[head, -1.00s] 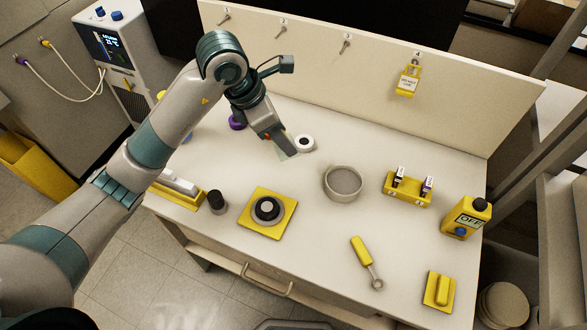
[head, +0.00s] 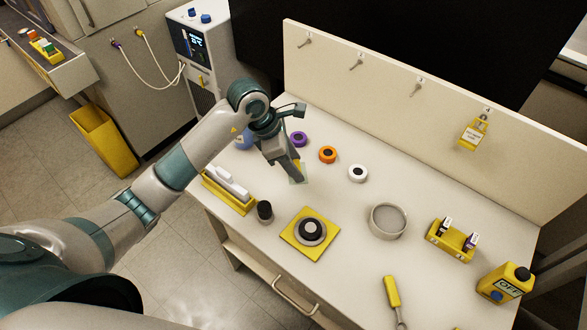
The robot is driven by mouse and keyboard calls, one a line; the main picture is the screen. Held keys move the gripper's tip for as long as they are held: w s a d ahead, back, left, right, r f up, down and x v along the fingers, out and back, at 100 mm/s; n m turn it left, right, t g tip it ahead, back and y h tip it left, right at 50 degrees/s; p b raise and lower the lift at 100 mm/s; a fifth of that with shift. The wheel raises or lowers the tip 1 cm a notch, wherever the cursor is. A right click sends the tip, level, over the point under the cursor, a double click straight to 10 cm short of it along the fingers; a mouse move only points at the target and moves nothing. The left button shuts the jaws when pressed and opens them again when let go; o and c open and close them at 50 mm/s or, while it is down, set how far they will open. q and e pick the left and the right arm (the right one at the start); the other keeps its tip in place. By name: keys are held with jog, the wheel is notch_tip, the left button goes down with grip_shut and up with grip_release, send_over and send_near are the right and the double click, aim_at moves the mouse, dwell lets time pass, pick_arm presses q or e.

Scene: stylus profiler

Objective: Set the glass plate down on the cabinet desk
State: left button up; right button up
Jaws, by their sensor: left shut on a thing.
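The glass plate (head: 299,175) is a small, thin, clear greenish square at the tips of my left gripper (head: 297,174). My left gripper is shut on it, over the left-middle part of the white cabinet desk (head: 342,206). I cannot tell whether the plate touches the desk top or is just above it. My right gripper is not in view.
A round dish (head: 388,221) stands right.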

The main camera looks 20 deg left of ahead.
pick_arm(q)
jog(key=shift+a, duration=0.1)
jog(key=shift+f+p, duration=0.75)
jog(key=shift+f, duration=1.3)
jog(key=shift+f, duration=0.15)
jog(key=o, duration=1.5)
